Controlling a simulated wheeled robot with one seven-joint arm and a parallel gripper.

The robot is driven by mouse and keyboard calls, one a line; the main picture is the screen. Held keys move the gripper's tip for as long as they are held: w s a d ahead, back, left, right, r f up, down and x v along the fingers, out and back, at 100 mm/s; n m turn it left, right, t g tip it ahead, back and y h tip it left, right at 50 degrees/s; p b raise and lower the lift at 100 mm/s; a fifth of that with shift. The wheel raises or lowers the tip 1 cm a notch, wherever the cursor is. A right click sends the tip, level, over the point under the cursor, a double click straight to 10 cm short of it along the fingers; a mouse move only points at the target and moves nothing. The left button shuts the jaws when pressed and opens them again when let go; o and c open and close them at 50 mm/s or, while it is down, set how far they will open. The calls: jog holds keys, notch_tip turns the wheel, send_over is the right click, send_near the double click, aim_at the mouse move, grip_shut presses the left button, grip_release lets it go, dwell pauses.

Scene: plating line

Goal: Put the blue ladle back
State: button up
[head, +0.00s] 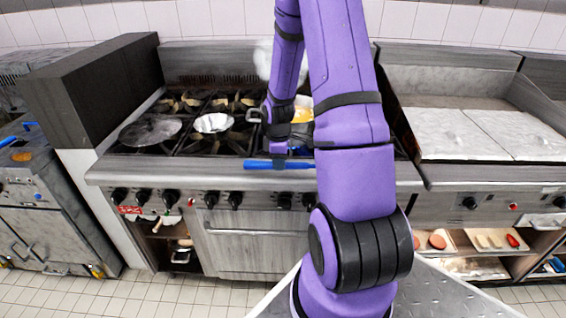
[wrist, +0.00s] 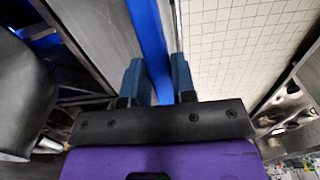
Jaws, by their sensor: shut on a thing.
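The blue ladle (head: 262,164) shows as a long blue handle lying level along the front edge of the range. My gripper (head: 279,153) is above it, pointing down, and is shut on the handle. In the wrist view, the blue handle (wrist: 148,35) runs between the two fingers of my gripper (wrist: 160,80). The ladle's bowl does not show in either view; my arm covers the area right of the handle in the head view.
A dark skillet (head: 150,130) and a small light pan (head: 213,123) sit on the burners. A pot with yellow contents (head: 301,114) is partly behind my arm. A flat griddle (head: 450,132) is at right. A dark raised block (head: 95,90) borders the range at left.

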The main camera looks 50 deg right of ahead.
jog(key=d, duration=0.1)
jog(key=w+d, duration=0.2)
jog(key=d, duration=0.1)
jog(key=shift+w+d+f, duration=0.1)
jog(key=shift+w+f, duration=0.1)
jog(key=shift+f, duration=0.05)
jog(key=shift+w+d+f, duration=0.1)
jog(key=shift+d+f, duration=0.1)
jog(key=shift+f, duration=1.55)
jog(key=o, duration=0.9)
